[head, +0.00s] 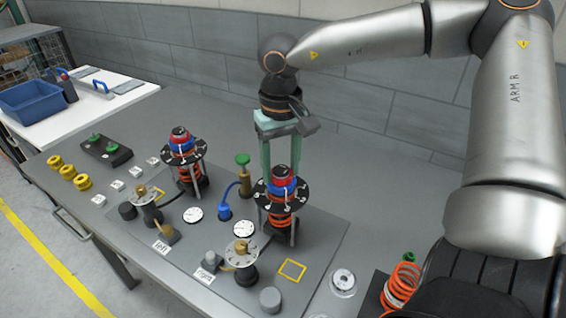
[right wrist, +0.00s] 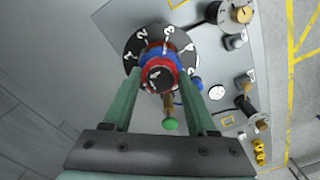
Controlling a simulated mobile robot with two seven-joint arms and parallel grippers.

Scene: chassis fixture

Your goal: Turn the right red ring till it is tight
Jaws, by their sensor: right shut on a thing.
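The right red ring (head: 284,172) sits on top of the right spring assembly, above a blue ring (head: 282,188) and a black numbered disc (head: 264,199). My right gripper (head: 281,174) reaches straight down from above, its green fingers on either side of the red ring and shut on it. In the right wrist view the red ring (right wrist: 158,64) lies between the fingertips (right wrist: 158,76), with the numbered disc (right wrist: 134,45) behind it. I cannot tell how tight the ring is. My left gripper is not in view.
A matching left assembly (head: 182,146) with its own disc stands to the left. A green-topped plunger (head: 243,162) stands close beside the right assembly. Dials, brass fittings and yellow rings (head: 68,172) lie on the grey table. A loose orange spring (head: 402,284) stands at front right.

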